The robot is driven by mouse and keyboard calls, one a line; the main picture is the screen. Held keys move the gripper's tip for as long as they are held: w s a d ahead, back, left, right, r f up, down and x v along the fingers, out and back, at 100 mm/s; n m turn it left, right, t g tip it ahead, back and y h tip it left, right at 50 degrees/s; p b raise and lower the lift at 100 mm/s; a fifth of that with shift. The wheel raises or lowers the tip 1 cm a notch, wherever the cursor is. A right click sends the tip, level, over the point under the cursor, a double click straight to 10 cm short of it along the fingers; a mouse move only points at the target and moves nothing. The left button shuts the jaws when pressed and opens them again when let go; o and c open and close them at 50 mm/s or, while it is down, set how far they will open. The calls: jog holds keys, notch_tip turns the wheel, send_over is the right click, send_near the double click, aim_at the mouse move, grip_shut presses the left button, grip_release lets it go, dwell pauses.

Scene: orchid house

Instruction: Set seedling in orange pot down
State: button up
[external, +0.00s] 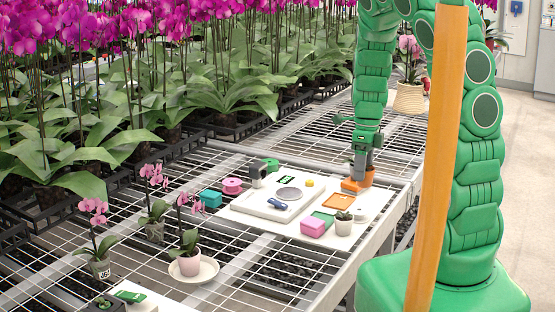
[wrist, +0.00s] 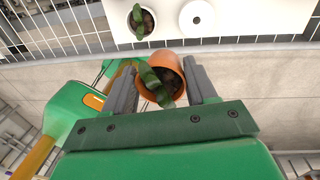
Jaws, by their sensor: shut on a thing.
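The orange pot (external: 357,185) is at my gripper (external: 360,171), by the right edge of the white board (external: 255,218) in the external view. In the wrist view the pot (wrist: 174,58) sits between the two grey fingers of my gripper (wrist: 161,82), which are shut on it. The green seedling leaves (wrist: 151,78) rise from dark soil in the pot and point toward the camera. In the wrist view the pot appears against the floor, beside the bench's wire edge. I cannot tell whether its base touches anything.
The board carries a scale (external: 289,194), an orange square (external: 338,202), a pink box (external: 313,227) and a small white potted plant (external: 344,226). Potted pink orchids (external: 189,262) stand on the wire bench (external: 262,270) at the front left. The floor (wrist: 250,75) beyond the bench edge is clear.

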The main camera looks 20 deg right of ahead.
jog(key=s+a+n+h, duration=0.1)
jog(key=s+a+n, duration=0.2)
jog(key=a+n, duration=0.75)
jog(key=s+a+n, duration=0.3)
jog(key=a+n, duration=0.1)
jog(key=a, duration=1.4)
jog(key=w+a+f, duration=0.2)
jog(key=w+f, duration=0.1)
jog(key=w+a+f, duration=0.2)
jog(key=w+a, duration=0.1)
jog(key=w+a+f, duration=0.3)
jog(key=w, duration=0.1)
jog(key=shift+w+a+f, duration=0.1)
jog(key=shift+a+f, duration=0.05)
jog(key=shift+f, duration=0.2)
jog(key=shift+w+a+f, duration=0.4)
jog(key=shift+w+f, duration=0.05)
jog(key=shift+f, duration=1.75)
jog(key=shift+f, duration=0.15)
jog(key=o, duration=1.2)
jog(key=shift+c, duration=0.2)
